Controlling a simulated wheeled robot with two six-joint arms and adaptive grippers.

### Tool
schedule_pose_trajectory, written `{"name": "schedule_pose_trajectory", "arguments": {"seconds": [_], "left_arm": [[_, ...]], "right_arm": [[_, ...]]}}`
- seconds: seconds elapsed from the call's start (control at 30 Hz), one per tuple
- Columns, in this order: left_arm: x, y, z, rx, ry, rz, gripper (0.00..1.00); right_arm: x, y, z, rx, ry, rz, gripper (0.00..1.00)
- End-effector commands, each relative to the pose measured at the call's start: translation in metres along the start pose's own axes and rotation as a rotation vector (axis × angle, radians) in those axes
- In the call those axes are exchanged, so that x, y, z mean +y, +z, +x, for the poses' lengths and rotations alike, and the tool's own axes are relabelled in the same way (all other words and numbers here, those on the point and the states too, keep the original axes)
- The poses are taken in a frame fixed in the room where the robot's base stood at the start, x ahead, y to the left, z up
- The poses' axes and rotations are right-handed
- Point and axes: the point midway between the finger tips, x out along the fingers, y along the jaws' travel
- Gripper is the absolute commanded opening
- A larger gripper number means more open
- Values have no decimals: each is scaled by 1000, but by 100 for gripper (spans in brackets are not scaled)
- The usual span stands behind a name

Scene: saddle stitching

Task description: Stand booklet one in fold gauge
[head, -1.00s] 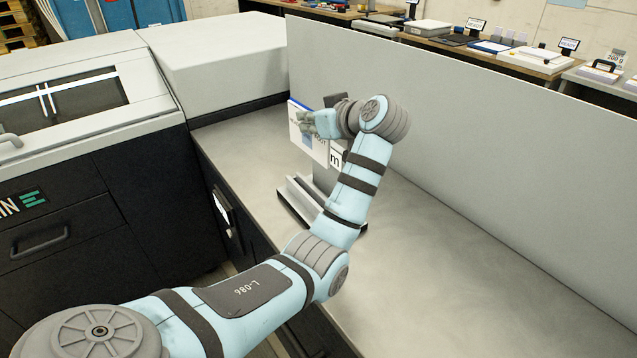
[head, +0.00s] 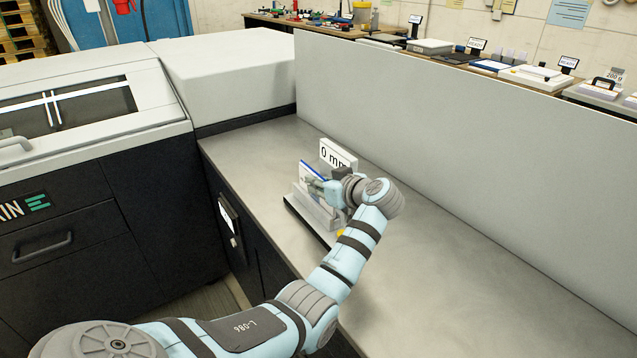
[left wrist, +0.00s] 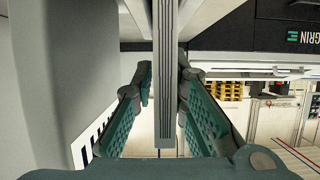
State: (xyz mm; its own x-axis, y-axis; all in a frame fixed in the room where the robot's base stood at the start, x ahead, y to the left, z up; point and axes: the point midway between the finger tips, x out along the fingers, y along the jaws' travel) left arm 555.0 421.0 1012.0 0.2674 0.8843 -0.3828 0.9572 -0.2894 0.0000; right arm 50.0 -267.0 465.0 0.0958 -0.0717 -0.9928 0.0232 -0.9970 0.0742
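The fold gauge (head: 303,206) stands on the grey worktop, with a white sign reading "0 mm" (head: 338,154) at its back. Booklet one (head: 311,172), pale with a blue edge, is upright at the gauge, in front of the sign. My left gripper (head: 325,188) reaches it from the right, and its fingers are closed about it. My right gripper is out of view.
A tall grey panel (head: 450,110) runs behind the worktop. A large machine (head: 95,150) stands at the left. The worktop (head: 470,270) right of my arm is clear. A back bench (head: 540,80) beyond the panel carries several items.

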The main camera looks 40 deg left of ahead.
Motion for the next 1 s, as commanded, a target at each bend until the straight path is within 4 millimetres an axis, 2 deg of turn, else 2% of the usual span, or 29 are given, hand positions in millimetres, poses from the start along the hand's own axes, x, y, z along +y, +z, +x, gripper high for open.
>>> {"name": "schedule_pose_trajectory", "arguments": {"seconds": [0.37, 0.43, 0.57, 0.8, 1.0], "left_arm": [[0, -1, 0, 0, 0, 0, 27], [0, -2, -6, -1, 1, 1, 27], [1, -2, -29, -3, 3, 0, 27], [1, -2, -88, -4, 3, 0, 27], [0, -2, -117, -1, 1, 0, 27]], "right_arm": [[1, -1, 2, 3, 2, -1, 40], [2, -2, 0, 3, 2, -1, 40], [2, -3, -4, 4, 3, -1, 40], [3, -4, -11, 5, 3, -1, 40], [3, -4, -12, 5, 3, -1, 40]]}}
